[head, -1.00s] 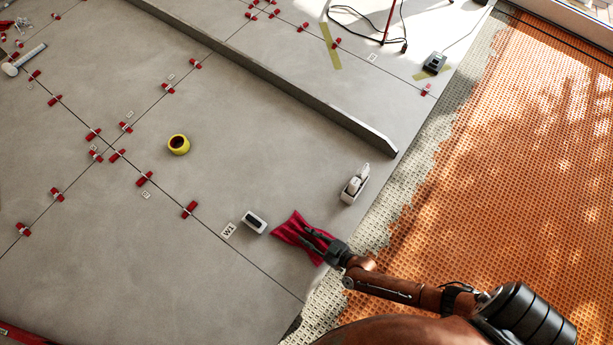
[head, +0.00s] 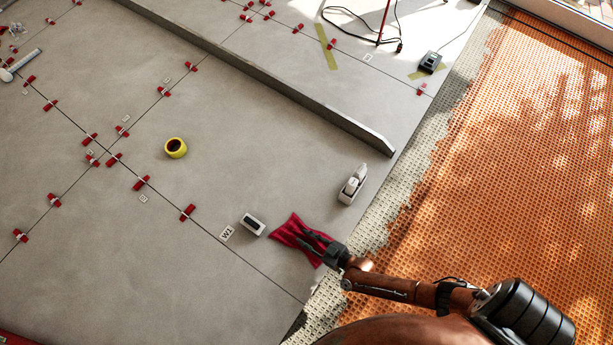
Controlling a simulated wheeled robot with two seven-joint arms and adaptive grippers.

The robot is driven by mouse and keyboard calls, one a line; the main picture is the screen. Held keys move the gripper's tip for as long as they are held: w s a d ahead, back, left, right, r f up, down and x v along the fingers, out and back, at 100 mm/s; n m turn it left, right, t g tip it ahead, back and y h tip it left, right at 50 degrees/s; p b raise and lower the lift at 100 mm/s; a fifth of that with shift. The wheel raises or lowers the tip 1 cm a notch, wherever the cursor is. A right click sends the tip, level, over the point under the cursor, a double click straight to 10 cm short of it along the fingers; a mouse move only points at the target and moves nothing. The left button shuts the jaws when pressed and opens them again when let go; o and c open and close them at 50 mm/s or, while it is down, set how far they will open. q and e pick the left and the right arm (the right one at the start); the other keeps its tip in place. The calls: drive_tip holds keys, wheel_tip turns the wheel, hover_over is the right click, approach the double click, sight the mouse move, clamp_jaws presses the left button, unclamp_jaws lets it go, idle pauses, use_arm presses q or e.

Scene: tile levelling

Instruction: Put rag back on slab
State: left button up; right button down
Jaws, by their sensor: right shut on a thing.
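The red rag (head: 291,231) is at the lower middle of the head view, over the grey slab (head: 240,290) near its right edge. My right gripper (head: 311,241) reaches in from the lower right and its fingers are shut on the rag. The fingers cover part of the cloth. The rag looks spread out and at or very near the slab surface; I cannot tell if it fully rests there. My left gripper is not in view.
A small grey-white block (head: 253,224) and a W1 label (head: 227,233) lie left of the rag. A yellow tape roll (head: 176,148), red clips (head: 188,212) and a long straightedge (head: 290,92) are on the slabs. Orange matting (head: 500,190) lies right.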

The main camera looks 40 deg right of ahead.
drive_tip(key=c, duration=1.6)
unclamp_jaws()
drive_tip(key=shift+s, duration=0.1)
